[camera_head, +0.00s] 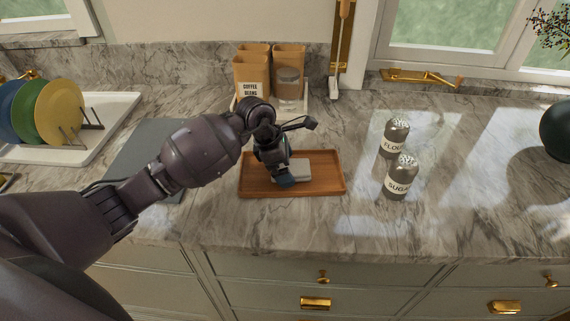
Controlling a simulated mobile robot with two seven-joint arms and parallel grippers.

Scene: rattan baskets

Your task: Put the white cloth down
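The white cloth (298,169) is a small, pale, folded-looking piece at the wooden tray (326,185) on the marble counter. My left gripper (287,181) points down over the tray, at the left part of the cloth. The gripper's own body hides part of the cloth and the contact between them. I cannot tell whether its fingers are closed on the cloth or whether the cloth rests on the tray. My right gripper is not in view.
Flour (394,138) and sugar (401,178) shakers stand right of the tray. Brown canisters (252,75) stand behind it. A grey board (150,145) and a white tray with coloured plates (60,112) are to the left. The counter (480,215) at front right is clear.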

